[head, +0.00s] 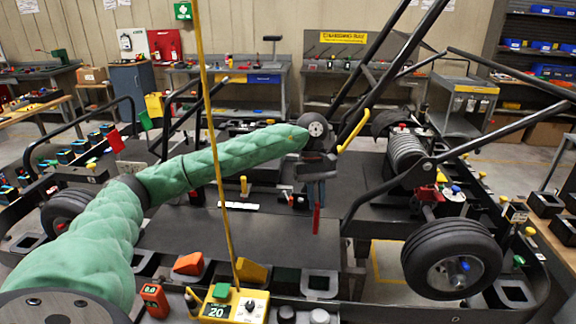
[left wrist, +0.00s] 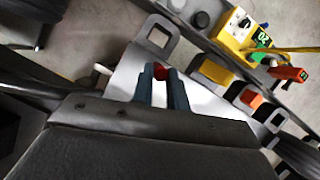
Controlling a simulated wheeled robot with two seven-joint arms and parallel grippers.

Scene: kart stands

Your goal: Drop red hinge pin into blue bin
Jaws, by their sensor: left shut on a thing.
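My left gripper (head: 316,194) reaches in from the left on its green-sleeved arm and points down over the kart's dark deck. It is shut on the red hinge pin (head: 316,219), which hangs upright below the fingers. In the left wrist view the two fingers (left wrist: 162,92) close around the pin's red end (left wrist: 160,73). Several blue bins (head: 554,71) stand on the shelf at the far right; I cannot tell which one the task names. My right gripper is out of view.
The kart's black tubes (head: 372,80) rise just right of the gripper, and a wheel (head: 450,258) stands at the right. A yellow control box (head: 235,306) with an upright yellow cable is in front. Workbenches (head: 228,92) line the back. The deck's middle (head: 240,235) is mostly clear.

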